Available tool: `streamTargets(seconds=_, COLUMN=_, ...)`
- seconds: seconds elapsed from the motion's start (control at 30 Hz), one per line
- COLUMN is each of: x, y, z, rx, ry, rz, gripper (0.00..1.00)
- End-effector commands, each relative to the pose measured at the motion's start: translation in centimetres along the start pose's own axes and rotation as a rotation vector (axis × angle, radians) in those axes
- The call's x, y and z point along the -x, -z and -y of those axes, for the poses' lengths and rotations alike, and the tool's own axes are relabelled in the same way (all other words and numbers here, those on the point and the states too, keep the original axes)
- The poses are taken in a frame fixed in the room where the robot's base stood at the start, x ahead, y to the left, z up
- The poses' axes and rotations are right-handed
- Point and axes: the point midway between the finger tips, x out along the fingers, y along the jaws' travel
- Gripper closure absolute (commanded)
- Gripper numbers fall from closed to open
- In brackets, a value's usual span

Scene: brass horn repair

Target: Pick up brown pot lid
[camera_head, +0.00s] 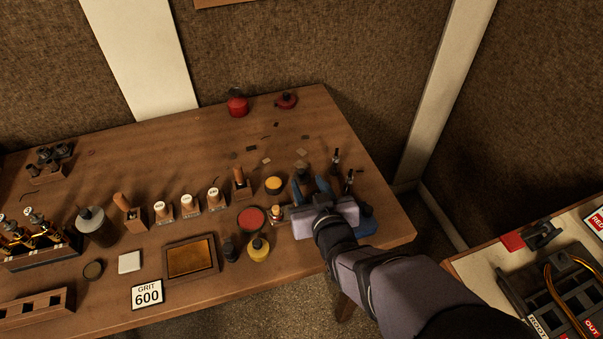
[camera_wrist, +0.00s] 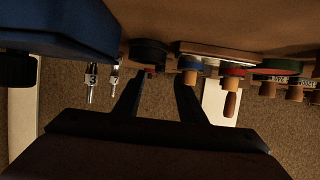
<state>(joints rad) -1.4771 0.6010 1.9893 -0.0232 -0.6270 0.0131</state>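I cannot tell for sure which thing is the brown pot lid. My gripper (camera_head: 308,190) is low over the right part of the table, beside a blue block. In the wrist view, my gripper's two dark fingers (camera_wrist: 160,78) stand apart with nothing held between them. A dark round thing (camera_wrist: 150,52) shows just beyond the fingertips. My gripper's body hides part of the table under it.
A red-topped disc (camera_head: 251,219), a yellow tin (camera_head: 274,185) and a yellow bottle (camera_head: 258,250) stand left of my gripper. The blue block (camera_head: 366,226) and upright dark tools (camera_head: 336,160) are close at its right. A red pot (camera_head: 237,104) stands at the back, where the table is mostly clear.

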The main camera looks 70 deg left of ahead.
Motion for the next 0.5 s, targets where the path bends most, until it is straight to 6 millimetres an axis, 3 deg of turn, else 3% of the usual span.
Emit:
streamTargets(seconds=0.17, x=-0.4, y=0.0, z=0.0, rx=0.000, ry=0.000, rz=0.001, gripper=0.63)
streamTargets(seconds=0.5, x=-4.0, y=0.1, z=0.0, rx=0.000, ry=0.000, rz=0.000, gripper=0.63)
